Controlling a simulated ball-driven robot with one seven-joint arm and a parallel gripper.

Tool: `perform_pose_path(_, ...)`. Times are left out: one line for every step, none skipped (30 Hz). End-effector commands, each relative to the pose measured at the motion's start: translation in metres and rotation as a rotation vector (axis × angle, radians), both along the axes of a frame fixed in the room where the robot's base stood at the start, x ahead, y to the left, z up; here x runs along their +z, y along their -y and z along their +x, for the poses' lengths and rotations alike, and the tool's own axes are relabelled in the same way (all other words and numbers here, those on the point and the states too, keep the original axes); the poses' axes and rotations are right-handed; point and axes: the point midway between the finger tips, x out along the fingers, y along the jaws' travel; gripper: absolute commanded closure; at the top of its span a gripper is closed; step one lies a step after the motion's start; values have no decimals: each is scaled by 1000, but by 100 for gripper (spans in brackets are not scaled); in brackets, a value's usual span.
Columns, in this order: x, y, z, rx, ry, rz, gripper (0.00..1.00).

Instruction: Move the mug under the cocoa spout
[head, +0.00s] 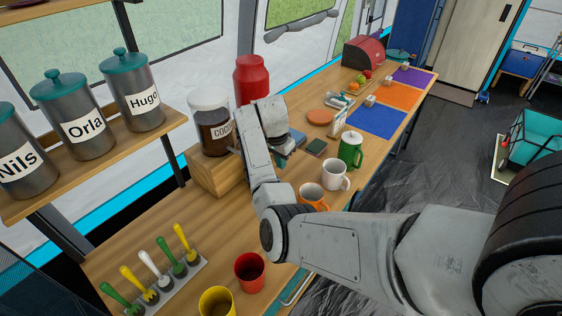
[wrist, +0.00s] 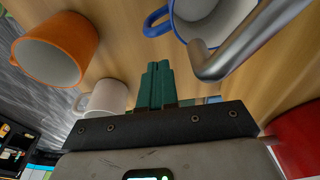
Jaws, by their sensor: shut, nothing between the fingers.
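In the wrist view, a white mug with a blue rim and handle (wrist: 208,18) stands upright on the wooden counter, cut by the top edge. A bent metal spout (wrist: 238,48) crosses in front of its opening; I cannot tell whether it is directly above the mug. My gripper (wrist: 160,68) has its teal fingers together, empty, to the left of the spout and apart from the mug. In the head view, the cocoa jar (head: 211,133) stands on a wooden block (head: 213,177). My arm hides the spout and the blue-handled mug there.
Red (head: 250,270) and yellow (head: 217,302) mugs stand in front. A spoon rack (head: 165,282) is at lower left. A red canister (head: 252,78) stands behind.

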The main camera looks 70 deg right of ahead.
Motion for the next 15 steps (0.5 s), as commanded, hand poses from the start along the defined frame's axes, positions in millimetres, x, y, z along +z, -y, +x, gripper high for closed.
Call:
perform_pose_path(8, 0, 0, 0, 1, 0, 100)
perform_pose_path(8, 0, 0, 0, 1, 0, 100)
perform_pose_path(8, 0, -1, 0, 0, 0, 100)
perform_pose_path(7, 1, -1, 0, 0, 0, 100)
perform_pose_path(8, 1, -2, 1, 0, 0, 100)
perform_pose_path(9, 1, -4, 1, -1, 1, 100)
perform_pose_path(8, 0, -4, 3, -1, 1, 100)
perform_pose_path(4, -6, -2, 6, -1, 1, 100)
perform_pose_path(4, -13, 0, 7, -1, 0, 100)
perform_pose_path(3, -19, 2, 7, -1, -1, 100)
perform_pose_path(4, -25, 3, 7, 0, -1, 100)
perform_pose_path(4, -34, 5, 8, -1, -1, 100)
perform_pose_path(3, -40, 6, 8, -1, -1, 100)
perform_pose_path(4, -47, 8, 7, 0, -1, 100)
perform_pose_path(4, -55, 10, 8, -1, -1, 100)
